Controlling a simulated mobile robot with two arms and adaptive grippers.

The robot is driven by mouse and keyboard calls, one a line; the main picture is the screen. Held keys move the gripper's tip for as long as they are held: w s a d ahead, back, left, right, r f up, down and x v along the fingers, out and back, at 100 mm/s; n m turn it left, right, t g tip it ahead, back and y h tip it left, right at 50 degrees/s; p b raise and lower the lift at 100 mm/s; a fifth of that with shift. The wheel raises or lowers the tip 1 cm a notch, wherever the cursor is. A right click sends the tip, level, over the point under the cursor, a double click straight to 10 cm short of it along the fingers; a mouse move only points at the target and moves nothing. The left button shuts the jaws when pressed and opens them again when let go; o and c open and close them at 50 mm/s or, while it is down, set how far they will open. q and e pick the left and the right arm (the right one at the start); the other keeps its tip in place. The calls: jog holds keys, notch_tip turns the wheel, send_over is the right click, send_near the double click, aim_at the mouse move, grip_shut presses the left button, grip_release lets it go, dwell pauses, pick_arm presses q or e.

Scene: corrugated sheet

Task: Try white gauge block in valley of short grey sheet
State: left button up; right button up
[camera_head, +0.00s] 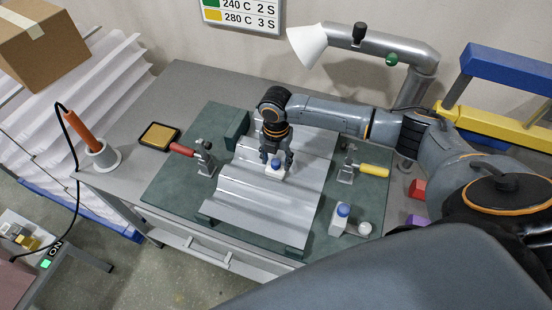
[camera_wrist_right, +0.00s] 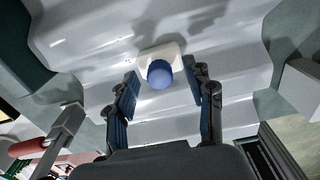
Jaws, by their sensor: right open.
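The short grey corrugated sheet (camera_head: 262,208) lies on a green mat, with its ridges running across it. A white block with a blue knob (camera_head: 275,172) is on the sheet, below my right gripper (camera_head: 276,155). In the right wrist view the white block (camera_wrist_right: 149,54) shows beyond the fingertips, and its blue knob lies between the two fingers of my right gripper (camera_wrist_right: 160,82). The fingers are apart, with gaps on both sides of the knob. I cannot tell whether the block is fully seated in a valley. My left gripper is not in view.
A red-handled clamp (camera_head: 204,160) and a yellow-handled clamp (camera_head: 348,165) flank the sheet. A soldering iron stand (camera_head: 102,155) is at the table's left.

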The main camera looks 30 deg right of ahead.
notch_tip(320, 180, up, 12)
dwell(0.4)
jog(key=shift+f, duration=0.1)
